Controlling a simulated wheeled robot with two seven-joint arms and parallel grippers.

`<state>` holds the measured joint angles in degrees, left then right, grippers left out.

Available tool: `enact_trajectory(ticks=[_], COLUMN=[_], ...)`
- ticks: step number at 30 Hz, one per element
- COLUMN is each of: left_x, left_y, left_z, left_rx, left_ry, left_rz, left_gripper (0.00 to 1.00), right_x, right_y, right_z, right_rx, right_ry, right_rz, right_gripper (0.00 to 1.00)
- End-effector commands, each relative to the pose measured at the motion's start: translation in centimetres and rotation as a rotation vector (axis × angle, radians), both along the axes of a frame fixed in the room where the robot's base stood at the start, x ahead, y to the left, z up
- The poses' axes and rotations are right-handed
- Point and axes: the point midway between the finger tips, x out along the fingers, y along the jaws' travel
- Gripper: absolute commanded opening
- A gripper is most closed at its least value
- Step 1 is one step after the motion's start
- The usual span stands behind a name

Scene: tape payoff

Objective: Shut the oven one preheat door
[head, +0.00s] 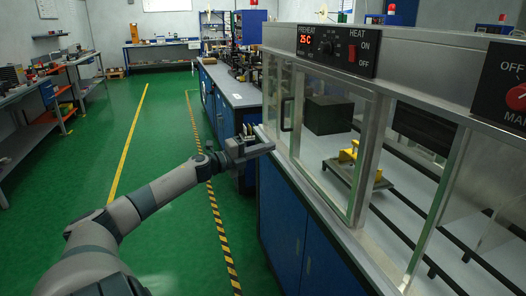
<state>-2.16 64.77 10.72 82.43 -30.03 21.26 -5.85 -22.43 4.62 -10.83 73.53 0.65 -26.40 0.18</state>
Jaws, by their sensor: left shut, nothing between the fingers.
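The oven's preheat door (330,185) is a clear panel in a pale metal frame, at the right of the head view. Its dark handle (287,114) is on its left side. I cannot tell from this angle how far the door stands from its closed position. My left gripper (262,149) is shut and empty, left of and below the handle, near the front edge of the bench. It looks apart from the door. My right gripper is not in view.
The preheat panel (337,48) reads 25 C above the door. A dark block (328,115) and a yellow fixture (350,155) show through the glass. Blue cabinets (285,215) stand below. The green floor (175,120) at left is clear.

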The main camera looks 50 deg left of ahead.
Motion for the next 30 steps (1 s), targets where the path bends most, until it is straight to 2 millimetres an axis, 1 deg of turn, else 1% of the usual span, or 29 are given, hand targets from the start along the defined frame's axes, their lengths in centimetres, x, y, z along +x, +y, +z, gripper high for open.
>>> enact_trajectory(ticks=[3,9,22,30], left_x=[-0.8,-1.3,-1.4,-1.4], left_y=[0.1,0.2,0.2,0.2], left_z=[-0.1,0.0,0.0,-0.1], left_rx=[0.0,0.0,0.0,-0.002], left_ry=[0.002,0.0,0.0,0.0], left_rz=[0.0,0.0,0.0,0.001], left_gripper=[0.0,0.0,0.0,0.0], right_x=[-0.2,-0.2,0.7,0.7], right_y=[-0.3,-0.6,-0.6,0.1], right_z=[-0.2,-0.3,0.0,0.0], right_rx=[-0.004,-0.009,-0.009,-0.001], right_ry=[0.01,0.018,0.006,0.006], right_rz=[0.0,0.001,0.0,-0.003], right_gripper=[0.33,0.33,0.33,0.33])
